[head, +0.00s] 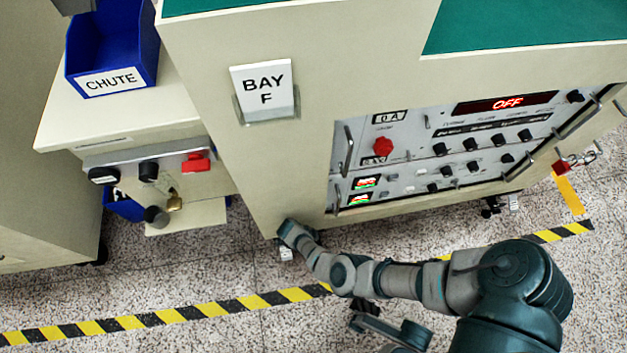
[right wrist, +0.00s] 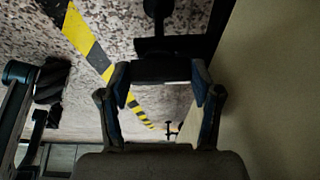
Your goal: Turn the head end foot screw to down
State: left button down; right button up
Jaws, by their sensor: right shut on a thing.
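The machine cabinet marked BAY F (head: 240,150) stands on the speckled floor. My right gripper (head: 289,236) is low at its front left bottom corner, just above the floor. In the right wrist view the two fingers of my right gripper (right wrist: 161,74) are shut on a dark block-like part, which I take to be the foot screw (right wrist: 160,70). A small white tag (head: 286,254) shows just below the gripper in the head view. The gripper hides most of the foot there, so its up or down setting cannot be read.
Another foot with a tag (head: 514,203) is under the cabinet's right part. The control panel (head: 440,150) with knobs and handles is above my right arm. A blue CHUTE bin (head: 112,50) is at the left. Yellow-black tape (head: 170,316) crosses the open floor.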

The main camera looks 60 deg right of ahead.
jog(key=shift+w+d+m, duration=0.1)
jog(key=shift+d+m, duration=0.05)
jog(key=shift+m, duration=0.15)
jog(key=shift+r, duration=0.1)
jog(key=o, duration=1.1)
jog(key=shift+d, duration=0.1)
